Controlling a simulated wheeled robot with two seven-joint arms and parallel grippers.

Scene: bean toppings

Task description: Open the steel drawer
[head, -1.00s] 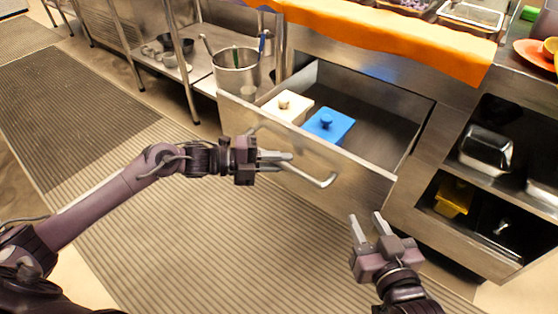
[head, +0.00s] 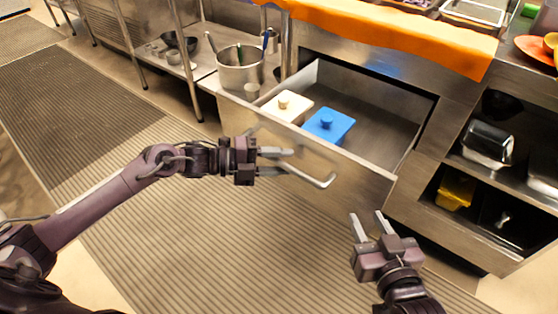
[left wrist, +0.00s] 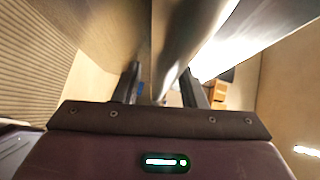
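The steel drawer (head: 368,187) is pulled well out of the counter, with its inside in view. Its bar handle (head: 322,182) runs across the front. My left gripper (head: 284,161) is at the handle, its two fingers apart. In the left wrist view, the fingers (left wrist: 160,88) are spread, with the blurred metal handle (left wrist: 187,45) running beyond and between them; contact cannot be told. My right gripper (head: 366,215) is open and empty, in front of the drawer's right end.
Containers with a white lid (head: 294,104) and a blue lid (head: 330,126) are in the drawer. A steel pot (head: 238,72) stands on the shelf to its left. Shelves with steel pans (head: 488,142) are at right. The ribbed floor mat (head: 210,240) is clear.

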